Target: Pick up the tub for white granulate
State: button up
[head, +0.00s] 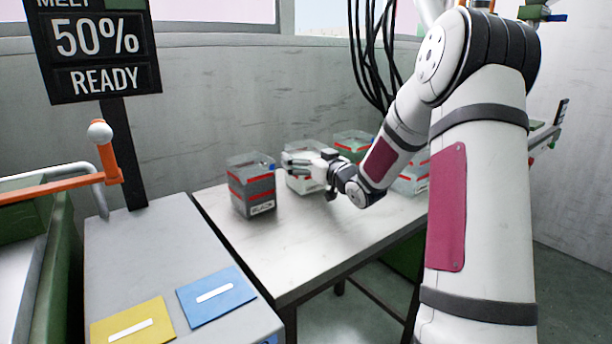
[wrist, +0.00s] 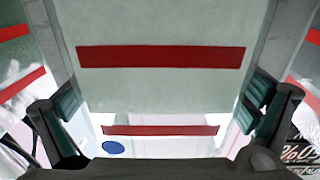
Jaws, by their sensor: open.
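A clear tub with red bands and whitish contents (head: 303,183) stands on the table, partly hidden behind my gripper; its label is not readable. My gripper (head: 291,163) is at this tub's upper part, its fingers pointing left. In the wrist view, a pale, see-through tub wall with a red band (wrist: 160,80) fills the middle. The open fingers of my gripper (wrist: 163,108) stand to either side of it, with visible gaps. I cannot tell whether either finger touches it.
A tub with dark grey contents (head: 252,188) stands close on the left. A green tub (head: 352,141) is behind, and another tub (head: 414,182) is partly hidden by my arm. The table's front (head: 300,255) is clear. Yellow (head: 132,322) and blue (head: 215,296) plates lie on the left bench.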

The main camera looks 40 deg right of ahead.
jog(key=c, duration=1.7)
jog(key=shift+r, duration=0.1)
